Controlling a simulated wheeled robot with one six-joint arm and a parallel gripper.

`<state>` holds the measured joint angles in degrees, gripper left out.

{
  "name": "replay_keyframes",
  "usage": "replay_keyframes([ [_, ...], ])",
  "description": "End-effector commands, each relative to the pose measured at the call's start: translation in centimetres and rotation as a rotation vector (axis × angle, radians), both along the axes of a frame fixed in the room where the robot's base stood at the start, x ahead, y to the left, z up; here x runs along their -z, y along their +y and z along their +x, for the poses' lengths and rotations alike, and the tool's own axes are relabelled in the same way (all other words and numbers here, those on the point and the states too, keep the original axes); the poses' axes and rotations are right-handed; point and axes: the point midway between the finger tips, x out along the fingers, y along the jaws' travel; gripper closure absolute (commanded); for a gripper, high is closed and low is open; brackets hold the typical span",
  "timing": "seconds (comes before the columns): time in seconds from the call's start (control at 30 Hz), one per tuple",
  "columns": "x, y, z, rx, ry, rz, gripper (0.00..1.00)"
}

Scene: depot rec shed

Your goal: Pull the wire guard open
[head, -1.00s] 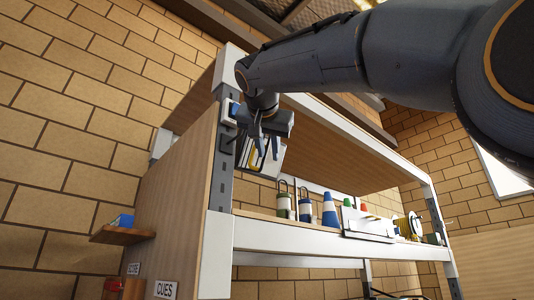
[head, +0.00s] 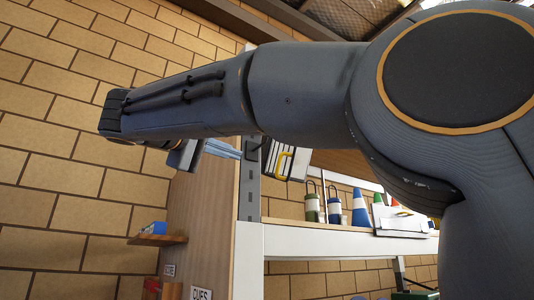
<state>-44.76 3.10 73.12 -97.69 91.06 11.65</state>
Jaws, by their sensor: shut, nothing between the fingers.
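I cannot make out the wire guard in the head view. I cannot tell whether the fingertips touch anything. My arm crosses the upper part of the picture and hides the top of the post and the shelf behind it.
A small side ledge (head: 157,239) holds a blue box (head: 153,228). Brick wall lies left.

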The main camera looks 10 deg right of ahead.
Motion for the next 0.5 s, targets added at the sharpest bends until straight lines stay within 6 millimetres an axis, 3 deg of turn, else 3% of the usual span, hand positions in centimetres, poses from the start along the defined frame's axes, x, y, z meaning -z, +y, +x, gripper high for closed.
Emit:
replay_keyframes([
  [0.17, -0.6, 0.4, -0.2, 0.016, 0.006, -0.045, 1.0],
  [0.5, -1.7, -4.1, 3.6, 0.019, 0.006, -0.041, 1.0],
])
